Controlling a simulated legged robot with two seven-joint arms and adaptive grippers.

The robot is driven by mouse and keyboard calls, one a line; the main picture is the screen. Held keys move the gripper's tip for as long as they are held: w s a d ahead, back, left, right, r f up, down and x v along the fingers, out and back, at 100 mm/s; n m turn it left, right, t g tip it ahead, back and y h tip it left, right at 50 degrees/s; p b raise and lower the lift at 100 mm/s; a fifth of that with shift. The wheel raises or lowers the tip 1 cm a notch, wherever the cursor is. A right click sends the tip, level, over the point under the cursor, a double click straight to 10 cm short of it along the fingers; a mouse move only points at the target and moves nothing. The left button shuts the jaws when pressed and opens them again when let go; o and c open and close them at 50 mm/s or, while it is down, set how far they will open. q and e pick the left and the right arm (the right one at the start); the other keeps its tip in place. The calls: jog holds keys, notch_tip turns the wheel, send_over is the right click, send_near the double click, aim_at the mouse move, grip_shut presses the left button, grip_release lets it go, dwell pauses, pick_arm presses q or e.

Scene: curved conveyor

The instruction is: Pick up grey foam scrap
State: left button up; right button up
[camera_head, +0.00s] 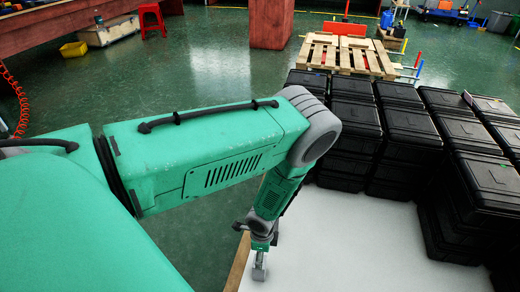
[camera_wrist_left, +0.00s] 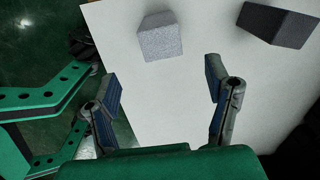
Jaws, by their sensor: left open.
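In the left wrist view, a light grey speckled foam block (camera_wrist_left: 160,40) lies on the white tabletop (camera_wrist_left: 205,25) near its left edge. A dark grey foam block (camera_wrist_left: 278,24) lies farther right, partly cut off by the frame. My left gripper (camera_wrist_left: 164,86) is open and empty, with its two fingers spread wide. The light block is beyond the fingertips, between their lines and apart from both. In the head view, my left gripper (camera_head: 261,258) points down near the left edge of the table, small and hard to make out. My right gripper is not in view.
Stacks of black crates (camera_head: 355,125) line the far and right sides of the white table (camera_head: 365,235). The middle of the tabletop is clear. A wooden pallet (camera_head: 340,53) and a red stool (camera_head: 151,19) stand on the green floor behind.

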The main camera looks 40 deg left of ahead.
pick_arm(q)
jog(key=f, duration=0.1)
jog(key=f+b, duration=0.1)
jog(key=f, duration=0.3)
jog(key=shift+s+a+f+b, duration=0.1)
jog(key=shift+a+b, duration=0.15)
jog(key=shift+b, duration=0.1)
jog(key=shift+a+f+b, duration=0.15)
jog(key=shift+f+b, duration=0.2)
jog(key=shift+f, duration=0.35)
notch_tip(320, 180, down, 4)
jog(key=b, duration=0.2)
jog(key=shift+f+b, duration=0.25)
jog(key=shift+b, duration=0.1)
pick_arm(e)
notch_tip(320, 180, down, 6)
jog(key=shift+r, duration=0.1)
pick_arm(q)
jog(key=shift+r, duration=0.1)
jog(key=shift+c, duration=0.9)
jog(key=c, duration=0.7)
